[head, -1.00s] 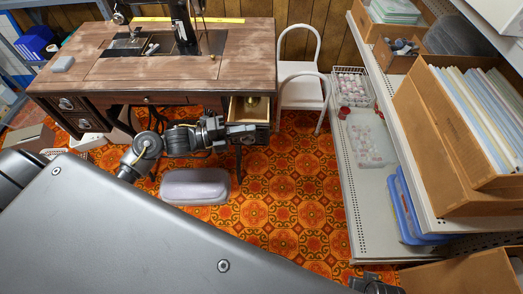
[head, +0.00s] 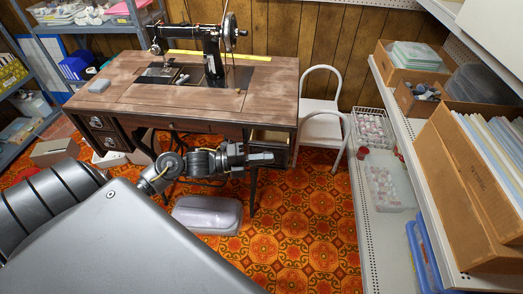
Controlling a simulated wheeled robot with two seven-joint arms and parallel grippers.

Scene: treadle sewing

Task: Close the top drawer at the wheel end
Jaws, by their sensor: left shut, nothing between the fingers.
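The treadle sewing table (head: 135,100) stands at the back, with a black sewing machine (head: 200,45) on top. Its handwheel (head: 230,32) is at the right end. Under that end, the top drawer (head: 270,137) shows a pale strip of its inside below the tabletop, so it looks partly open; how far is hard to tell. My left gripper (head: 264,157) is shut and empty, just in front of and below this drawer. It hides part of the drawer front, and I cannot tell whether it touches. My right gripper is out of view.
A white chair (head: 320,128) stands right of the table. A shelf rack (head: 375,215) with boxes and trays fills the right side. A grey rounded case (head: 208,214) lies on the patterned floor (head: 300,225), which is clear in the middle.

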